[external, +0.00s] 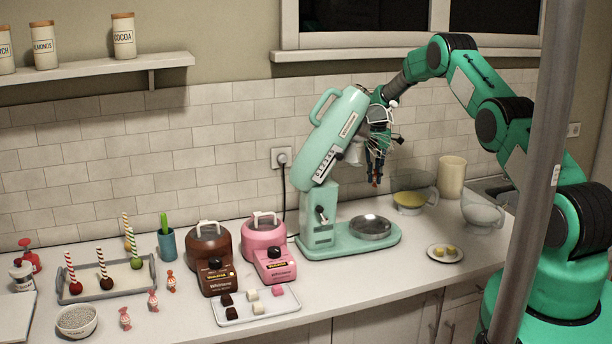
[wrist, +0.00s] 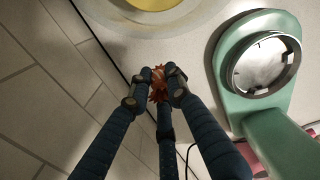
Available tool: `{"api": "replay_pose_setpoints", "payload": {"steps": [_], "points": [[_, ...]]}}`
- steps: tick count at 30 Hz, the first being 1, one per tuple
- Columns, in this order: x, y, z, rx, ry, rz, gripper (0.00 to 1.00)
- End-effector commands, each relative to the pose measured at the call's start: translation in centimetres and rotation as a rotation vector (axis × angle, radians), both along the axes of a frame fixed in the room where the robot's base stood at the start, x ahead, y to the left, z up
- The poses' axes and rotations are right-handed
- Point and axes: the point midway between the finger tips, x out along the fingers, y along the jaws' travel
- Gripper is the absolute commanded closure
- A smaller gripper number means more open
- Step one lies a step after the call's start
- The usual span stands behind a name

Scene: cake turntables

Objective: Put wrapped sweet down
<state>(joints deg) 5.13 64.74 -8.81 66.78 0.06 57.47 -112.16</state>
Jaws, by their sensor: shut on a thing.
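My gripper (wrist: 158,88) has dark blue fingers closed around a small orange-red wrapped sweet (wrist: 157,75). The fingers cover most of the sweet. In the external view my gripper (external: 376,178) points down, well above the counter, just right of the green stand mixer's (external: 335,135) raised head. The held sweet is too small to make out clearly there. Three other wrapped sweets (external: 171,281) (external: 152,300) (external: 125,318) stand on the counter at the left, far from my gripper.
The mixer's round metal plate (external: 370,226) is lower right. A glass bowl with yellow contents (external: 409,201), a clear bowl (external: 484,215), a cream canister (external: 451,177) and a plate of yellow pieces (external: 445,254) stand right. Brown (external: 210,248) and pink (external: 264,240) melting pots stand left. The tiled wall is close behind.

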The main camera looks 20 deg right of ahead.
Motion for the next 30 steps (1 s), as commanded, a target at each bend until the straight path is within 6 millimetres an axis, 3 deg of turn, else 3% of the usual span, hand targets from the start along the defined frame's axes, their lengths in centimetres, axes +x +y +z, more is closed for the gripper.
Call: {"api": "replay_pose_setpoints", "payload": {"steps": [10, 22, 30], "points": [[0.0, 0.1, -0.4, 0.0, 0.001, -0.001, 0.93], [-0.1, 0.1, -5.1, 0.0, 0.002, -0.001, 0.93], [0.0, 0.1, -5.8, 0.0, 0.0, -0.001, 0.93]]}}
